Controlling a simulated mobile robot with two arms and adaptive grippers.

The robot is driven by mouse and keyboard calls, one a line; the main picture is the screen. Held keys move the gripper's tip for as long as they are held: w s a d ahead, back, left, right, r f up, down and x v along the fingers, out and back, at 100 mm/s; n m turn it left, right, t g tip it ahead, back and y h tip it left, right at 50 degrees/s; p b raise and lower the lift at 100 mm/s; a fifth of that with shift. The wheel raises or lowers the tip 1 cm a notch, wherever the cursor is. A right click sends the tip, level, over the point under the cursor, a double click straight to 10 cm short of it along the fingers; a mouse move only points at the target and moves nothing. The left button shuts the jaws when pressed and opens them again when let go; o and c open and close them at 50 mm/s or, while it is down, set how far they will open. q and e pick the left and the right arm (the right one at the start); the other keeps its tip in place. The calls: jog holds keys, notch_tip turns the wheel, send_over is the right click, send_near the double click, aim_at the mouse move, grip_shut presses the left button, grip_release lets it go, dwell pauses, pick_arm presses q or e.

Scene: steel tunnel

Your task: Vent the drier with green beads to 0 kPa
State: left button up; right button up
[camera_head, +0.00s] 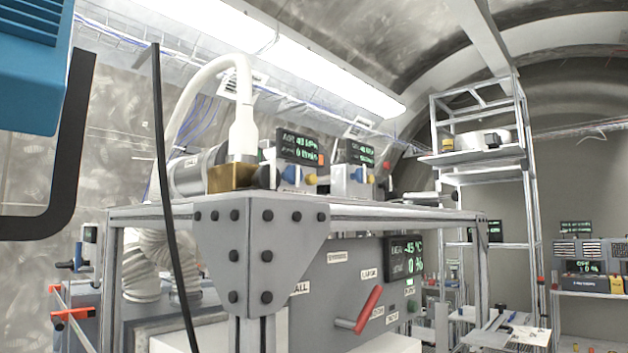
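I cannot make out a drier with green beads in this view. Two small units with dark displays stand on top of a grey metal frame (390,212). The left display (299,148) and the right display (360,153) show green text too small to read surely. Blue and yellow knobs (292,175) sit below the left display, and a red knob (388,166) shows to the right. No beads show on either unit. Neither of my grippers is in view.
Below the frame top, a panel carries a red-handled lever (368,309) and a display (405,258). A white hose (241,105) arches down to a brass block (231,177). A blue box (28,66) and dark bars fill the near left. A tall shelf rack (480,160) stands behind right.

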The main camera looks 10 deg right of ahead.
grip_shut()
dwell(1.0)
